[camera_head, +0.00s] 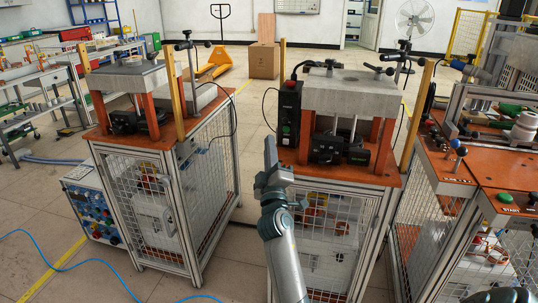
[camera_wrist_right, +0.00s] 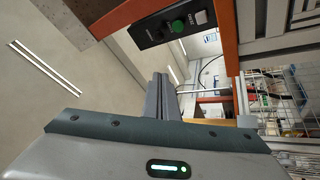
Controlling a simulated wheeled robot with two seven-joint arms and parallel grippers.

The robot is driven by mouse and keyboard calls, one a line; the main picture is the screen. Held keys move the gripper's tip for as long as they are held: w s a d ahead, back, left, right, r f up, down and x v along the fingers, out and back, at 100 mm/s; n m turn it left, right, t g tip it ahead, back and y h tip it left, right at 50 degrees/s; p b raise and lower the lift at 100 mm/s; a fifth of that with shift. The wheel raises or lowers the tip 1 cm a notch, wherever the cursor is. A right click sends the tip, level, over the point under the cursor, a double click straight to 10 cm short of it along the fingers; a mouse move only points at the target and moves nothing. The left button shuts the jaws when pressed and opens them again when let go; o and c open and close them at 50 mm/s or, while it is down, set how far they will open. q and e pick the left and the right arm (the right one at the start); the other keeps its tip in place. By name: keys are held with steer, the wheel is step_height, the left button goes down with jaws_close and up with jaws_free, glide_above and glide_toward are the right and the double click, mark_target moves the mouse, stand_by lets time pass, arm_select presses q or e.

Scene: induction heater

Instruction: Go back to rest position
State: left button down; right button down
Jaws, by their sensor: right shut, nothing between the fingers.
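My right gripper (camera_head: 270,150) is in the middle of the head view, its arm reaching up from the bottom edge. Its fingers point up and are shut together, with nothing between them. In the wrist view the closed fingers (camera_wrist_right: 160,97) stand in open air. In the head view the gripper overlaps the left front edge of the middle induction heater station (camera_head: 350,92). I see no contact with it. A black control box (camera_head: 288,115) on that station is just above and right of the gripper; in the wrist view it shows a green button (camera_wrist_right: 177,26). My left gripper is not in view.
A second heater station (camera_head: 125,78) stands to the left, with floor between the two. An orange workbench (camera_head: 440,165) with fixtures is at right. A blue cable (camera_head: 75,262) lies on the floor at lower left. A cardboard box (camera_head: 264,62) and yellow pallet jack (camera_head: 215,62) are behind.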

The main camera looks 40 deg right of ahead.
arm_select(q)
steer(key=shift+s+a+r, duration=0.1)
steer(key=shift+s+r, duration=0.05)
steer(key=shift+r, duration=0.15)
arm_select(e)
steer(key=shift+s+f, duration=0.1)
steer(key=shift+f, duration=0.05)
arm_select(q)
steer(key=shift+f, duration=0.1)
arm_select(e)
steer(key=shift+a+f, duration=0.1)
